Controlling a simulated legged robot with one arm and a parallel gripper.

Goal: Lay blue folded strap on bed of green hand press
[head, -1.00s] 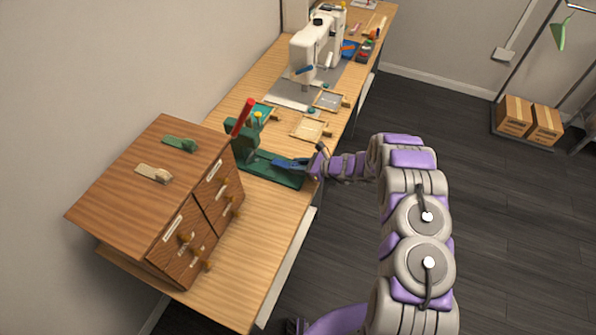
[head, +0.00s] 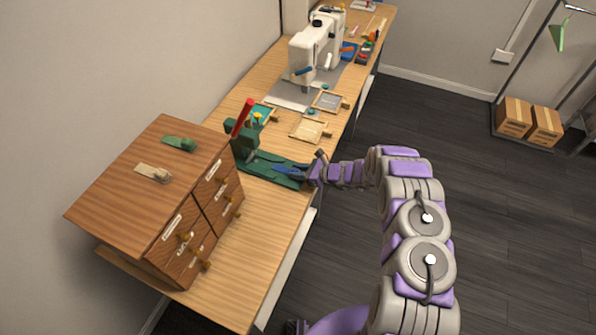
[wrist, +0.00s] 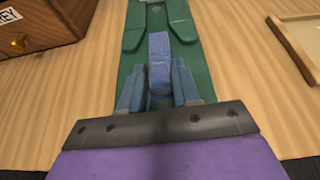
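The green hand press (head: 262,162) stands on the bench with its red lever (head: 243,117) raised. Its long flat green bed (wrist: 180,15) reaches toward my gripper. The blue folded strap (wrist: 160,58) is between my gripper's two blue-grey fingers (wrist: 158,88) and sticks out ahead of them over the bed. My gripper, also in the head view (head: 290,170), is shut on the strap, low at the front part of the bed. I cannot tell whether the strap's underside touches the bed.
A wooden drawer cabinet (head: 150,185) stands close at the left of the press. Small wooden frames (head: 310,131) and a white sewing machine (head: 312,50) are farther along the bench. Bare bench (head: 255,250) lies in front of the cabinet.

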